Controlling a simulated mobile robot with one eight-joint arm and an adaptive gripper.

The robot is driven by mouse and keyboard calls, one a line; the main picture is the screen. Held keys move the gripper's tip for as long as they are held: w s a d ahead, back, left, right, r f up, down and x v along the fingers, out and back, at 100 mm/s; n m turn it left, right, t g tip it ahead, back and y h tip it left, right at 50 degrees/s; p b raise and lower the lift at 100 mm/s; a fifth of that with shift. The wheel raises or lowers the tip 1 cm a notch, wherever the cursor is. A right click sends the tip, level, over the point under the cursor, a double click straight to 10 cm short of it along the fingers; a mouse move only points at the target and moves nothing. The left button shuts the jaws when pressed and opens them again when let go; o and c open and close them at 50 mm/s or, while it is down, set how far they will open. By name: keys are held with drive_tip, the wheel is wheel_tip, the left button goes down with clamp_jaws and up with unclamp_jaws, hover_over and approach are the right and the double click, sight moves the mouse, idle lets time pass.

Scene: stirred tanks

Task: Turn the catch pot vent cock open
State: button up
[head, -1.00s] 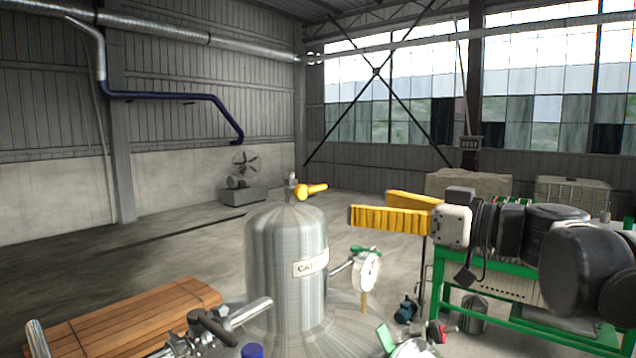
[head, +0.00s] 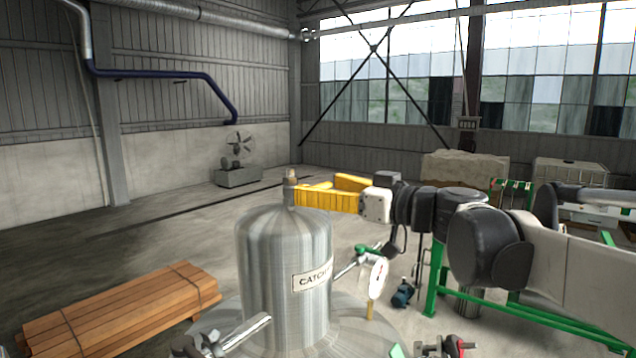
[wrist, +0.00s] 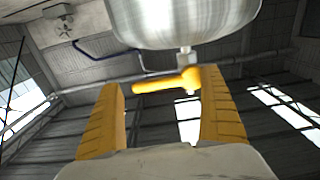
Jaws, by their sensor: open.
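The catch pot (head: 270,245) is a steel domed vessel with a partly readable "CATCH" label. Its vent cock (head: 291,184) stands upright on top of the dome. In the wrist view the pot (wrist: 180,22) appears at the top, upside down, and the cock's yellow lever (wrist: 160,86) lies sideways across the gap between my fingers. The lever's hub is close to the right finger; I cannot tell whether they touch. My gripper (head: 318,188) has yellow ribbed fingers, is open, and reaches the cock from the right. In the head view the fingers hide most of the lever.
A pressure gauge (head: 378,279) and a green-handled valve (head: 368,250) sit right of the pot. A timber stack (head: 120,308) lies at lower left. A green frame (head: 436,275) stands beneath my arm. The floor behind the pot is clear.

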drive_tip(key=shift+w+a, duration=0.15)
drive_tip(key=shift+a, duration=0.1)
drive_tip(key=shift+c, duration=0.3)
drive_tip(key=c, duration=1.4)
